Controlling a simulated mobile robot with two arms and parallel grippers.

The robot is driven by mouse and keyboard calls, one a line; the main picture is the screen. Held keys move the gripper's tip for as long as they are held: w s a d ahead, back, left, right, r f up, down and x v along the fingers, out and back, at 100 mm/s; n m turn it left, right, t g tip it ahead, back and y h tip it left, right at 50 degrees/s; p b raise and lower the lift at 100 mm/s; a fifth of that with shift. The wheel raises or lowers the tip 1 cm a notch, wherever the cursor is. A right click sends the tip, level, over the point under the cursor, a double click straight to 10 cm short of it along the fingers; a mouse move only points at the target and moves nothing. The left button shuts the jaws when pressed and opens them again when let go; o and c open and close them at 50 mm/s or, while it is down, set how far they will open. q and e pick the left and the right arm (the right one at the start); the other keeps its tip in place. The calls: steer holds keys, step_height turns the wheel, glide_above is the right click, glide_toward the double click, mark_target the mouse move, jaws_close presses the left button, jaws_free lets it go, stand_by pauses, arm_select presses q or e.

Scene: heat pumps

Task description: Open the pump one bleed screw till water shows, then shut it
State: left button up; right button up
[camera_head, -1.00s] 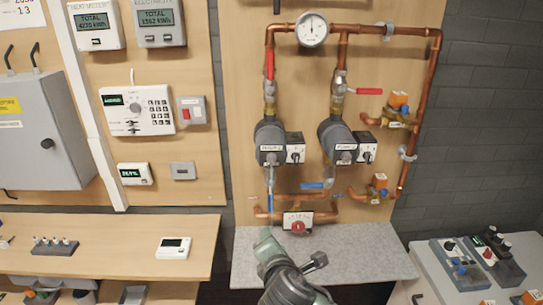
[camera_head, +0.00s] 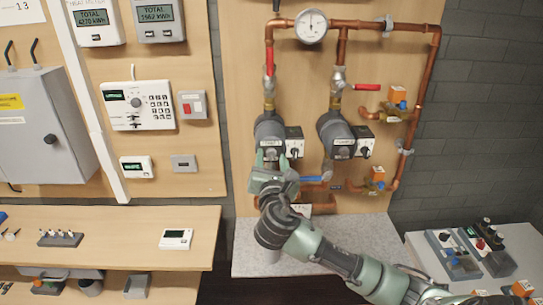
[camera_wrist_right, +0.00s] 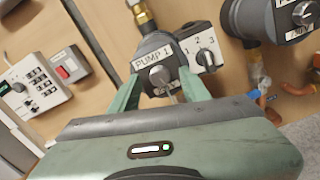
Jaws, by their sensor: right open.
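Pump one (camera_head: 268,128) is a dark grey pump on the copper pipework of the wooden board. In the right wrist view its "PUMP 1" label (camera_wrist_right: 153,58) reads clearly, with the round metal bleed screw (camera_wrist_right: 160,77) on the pump face below it. My right gripper (camera_head: 271,158) is raised in front of pump one's lower face and hides part of it. In the wrist view the right gripper's (camera_wrist_right: 158,92) two green fingers are apart, one each side of the bleed screw, with no clear grip on it. I see no water. My left gripper is out of view.
Pump one's speed switch (camera_wrist_right: 207,58) is close beside the right finger. Pump two (camera_head: 336,134) stands to the right. A red-handled valve (camera_head: 269,62) is above pump one, a blue handle (camera_head: 312,178) below right.

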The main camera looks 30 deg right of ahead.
jaws_close()
steer(key=shift+m, duration=0.3)
steer(key=m+b, duration=0.1)
steer(key=m, duration=0.3)
steer(key=shift+f+m, duration=0.1)
steer(key=shift+m, duration=0.2)
steer(key=m+b, duration=0.1)
steer(key=m, duration=0.4)
steer(key=shift+b, duration=0.3)
steer(key=m+b, duration=0.1)
steer(key=m, duration=0.4)
steer(key=shift+m, duration=0.4)
steer(key=m+b, duration=0.1)
steer(key=m, duration=0.4)
steer(key=shift+m+b, duration=0.3)
steer(key=shift+b, duration=0.1)
